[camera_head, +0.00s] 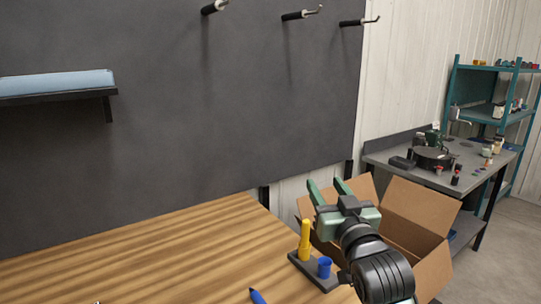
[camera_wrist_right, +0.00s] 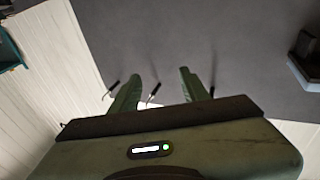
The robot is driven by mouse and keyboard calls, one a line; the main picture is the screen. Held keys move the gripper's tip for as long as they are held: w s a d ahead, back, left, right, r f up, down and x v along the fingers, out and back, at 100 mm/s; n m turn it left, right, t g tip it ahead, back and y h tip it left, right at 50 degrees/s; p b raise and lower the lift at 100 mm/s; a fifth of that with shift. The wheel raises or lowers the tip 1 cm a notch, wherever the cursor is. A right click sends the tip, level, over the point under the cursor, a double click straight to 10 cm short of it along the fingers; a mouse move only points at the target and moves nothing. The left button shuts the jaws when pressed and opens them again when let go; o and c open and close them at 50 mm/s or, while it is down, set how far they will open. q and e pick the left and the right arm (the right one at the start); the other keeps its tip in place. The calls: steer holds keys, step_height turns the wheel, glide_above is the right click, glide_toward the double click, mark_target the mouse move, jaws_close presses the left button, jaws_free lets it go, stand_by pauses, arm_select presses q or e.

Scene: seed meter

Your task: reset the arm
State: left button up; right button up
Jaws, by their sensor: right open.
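My right gripper (camera_head: 328,188) is raised at the right end of the wooden table, pointing up and away toward the dark wall panel. Its two green fingers are apart with nothing between them. In the right wrist view the fingers (camera_wrist_right: 158,92) also stand apart and empty, with the panel and its hooks behind them. My left gripper is in neither view.
The wooden table (camera_head: 150,250) holds a dark stand (camera_head: 305,268) with a yellow piece (camera_head: 305,240) and a blue piece (camera_head: 324,267). A blue pen-like object (camera_head: 257,296) lies nearby. An open cardboard box (camera_head: 420,210) is behind my right arm. Hooks (camera_head: 300,15) stick out from the panel.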

steer(key=s+d+f+g+h, duration=0.15)
steer(key=s+f+g, duration=0.35)
steer(key=f, duration=0.8)
steer(key=s+d+f+g+h, duration=0.1)
steer(key=s+d+f+g, duration=0.15)
steer(key=s+f, duration=0.7)
steer(key=s+d+f+g, duration=0.2)
steer(key=s+f+g, duration=0.2)
steer(key=s+f, duration=0.65)
steer(key=s+d+f+g, duration=0.3)
steer(key=s+f+g, duration=0.35)
steer(key=s, duration=0.65)
step_height(320, 180, down, 26)
steer(key=t, duration=0.1)
steer(key=s+d+f+g, duration=0.1)
steer(key=s+d+f, duration=0.1)
steer(key=s+f, duration=1.6)
steer(key=shift+d+h, duration=0.25)
steer(key=shift+h, duration=0.2)
